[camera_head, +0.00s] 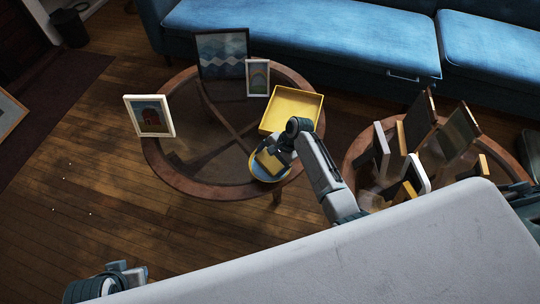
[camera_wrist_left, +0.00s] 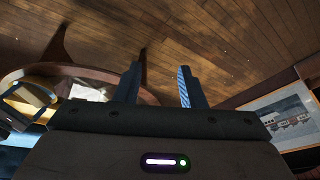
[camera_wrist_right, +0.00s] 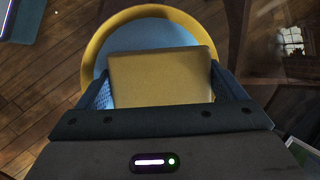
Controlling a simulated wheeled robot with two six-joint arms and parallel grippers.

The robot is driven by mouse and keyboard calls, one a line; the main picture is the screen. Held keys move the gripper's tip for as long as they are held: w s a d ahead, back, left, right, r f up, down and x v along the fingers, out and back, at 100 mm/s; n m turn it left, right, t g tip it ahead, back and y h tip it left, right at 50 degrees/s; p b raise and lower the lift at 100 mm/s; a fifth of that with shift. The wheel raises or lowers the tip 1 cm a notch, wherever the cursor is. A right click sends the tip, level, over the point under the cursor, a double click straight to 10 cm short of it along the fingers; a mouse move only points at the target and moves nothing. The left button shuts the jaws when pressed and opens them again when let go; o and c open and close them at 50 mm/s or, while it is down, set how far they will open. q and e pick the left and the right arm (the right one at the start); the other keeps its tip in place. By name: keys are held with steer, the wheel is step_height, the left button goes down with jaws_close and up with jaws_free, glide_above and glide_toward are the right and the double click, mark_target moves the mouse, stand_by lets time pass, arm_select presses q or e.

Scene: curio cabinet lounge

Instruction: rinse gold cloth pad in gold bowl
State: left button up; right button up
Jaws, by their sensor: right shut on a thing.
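The gold bowl (camera_head: 254,170), with a gold rim and blue inside, stands on the near right edge of the round table; it fills the upper part of the right wrist view (camera_wrist_right: 98,45). My right gripper (camera_head: 272,160) is shut on the gold cloth pad (camera_wrist_right: 160,82), a flat gold block between its two fingers. The pad is over the bowl's opening; I cannot tell whether it touches the blue inside. My left gripper (camera_wrist_left: 158,80) is open and empty, away from the table. Part of the left arm shows at the bottom left of the head view.
The round glass-topped table (camera_head: 165,178) also holds a yellow tray (camera_head: 292,108) just behind the bowl and several picture frames (camera_head: 150,116). A second round table (camera_head: 352,160) at right is crowded with upright frames. A blue sofa (camera_head: 300,35) lies behind. The floor at left is mostly clear.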

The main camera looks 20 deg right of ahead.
mark_target(264, 161)
steer(key=shift+s+f, duration=0.1)
steer(key=shift+f, duration=0.05)
steer(key=shift+r+p, duration=1.2)
steer(key=shift+p, duration=0.25)
steer(key=shift+r+p, duration=0.7)
steer(key=shift+p, duration=0.2)
steer(key=shift+r+p, duration=0.7)
steer(key=shift+p, duration=0.2)
arm_select(q)
step_height(264, 161, down, 20)
steer(key=s+a+g+p, duration=0.1)
steer(key=s+a+g, duration=0.1)
steer(key=shift+s+a, duration=0.15)
steer(key=shift+s, duration=0.2)
arm_select(e)
steer(key=shift+r, duration=0.55)
arm_select(q)
step_height(264, 161, up, 6)
steer(key=p, duration=0.6)
steer(key=shift+f, duration=0.1)
arm_select(e)
step_height(264, 161, up, 5)
